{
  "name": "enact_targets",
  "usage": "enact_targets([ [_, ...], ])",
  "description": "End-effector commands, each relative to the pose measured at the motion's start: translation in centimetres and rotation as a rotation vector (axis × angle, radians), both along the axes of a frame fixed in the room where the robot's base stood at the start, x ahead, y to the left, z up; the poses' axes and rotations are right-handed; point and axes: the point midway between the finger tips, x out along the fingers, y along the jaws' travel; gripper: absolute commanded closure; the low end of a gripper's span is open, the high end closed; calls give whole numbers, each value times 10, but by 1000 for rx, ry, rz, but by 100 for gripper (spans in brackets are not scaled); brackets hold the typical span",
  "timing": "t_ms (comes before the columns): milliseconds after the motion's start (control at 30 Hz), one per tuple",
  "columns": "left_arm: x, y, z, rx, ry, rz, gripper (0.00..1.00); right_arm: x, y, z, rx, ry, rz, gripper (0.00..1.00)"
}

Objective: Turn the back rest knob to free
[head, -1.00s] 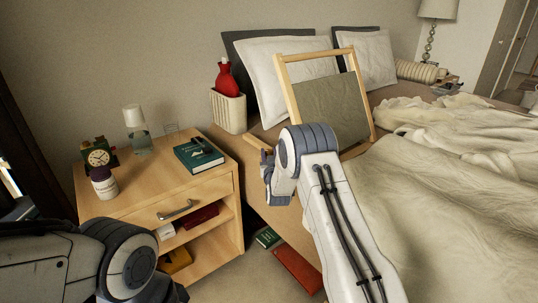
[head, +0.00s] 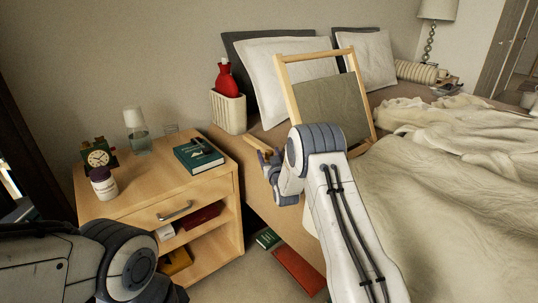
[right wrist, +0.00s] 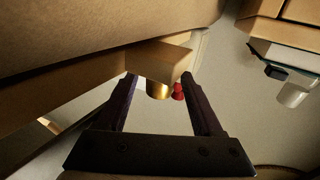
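The back rest (head: 337,104), a pale wooden frame with a grey-green cloth panel, stands tilted up on the bed near the pillows. A wooden bar end (head: 261,143) juts out at the bed's near side. In the right wrist view, a brass-coloured round knob (right wrist: 158,90) sits on a wooden block (right wrist: 160,60). My right gripper (head: 268,160) is at the bed's side by that bar end. Its fingers are open, one on each side of the knob, with visible gaps. The knob's markings cannot be read. My left arm shows at lower left, but its gripper is out of view.
A nightstand (head: 150,200) with a green book (head: 198,156), small lamp (head: 137,130), clock (head: 98,158) and jar (head: 103,184) stands left of the bed. A white basket (head: 228,112) holds a red bottle (head: 226,80). A small red thing (right wrist: 178,92) shows beyond the knob.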

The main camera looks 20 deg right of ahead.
Motion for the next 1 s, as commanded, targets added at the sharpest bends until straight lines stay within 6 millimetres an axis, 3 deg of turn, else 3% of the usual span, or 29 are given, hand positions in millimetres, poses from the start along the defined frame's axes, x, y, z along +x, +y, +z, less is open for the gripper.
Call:
enact_targets([
  [267,0,0,2,0,0,0,50,-5,0,1,1,0,0,32],
  [700,0,0,19,0,0,0,50,-79,8,1,0,4,0,32],
  [1000,0,0,22,0,0,0,50,-104,11,0,0,0,0,32],
])
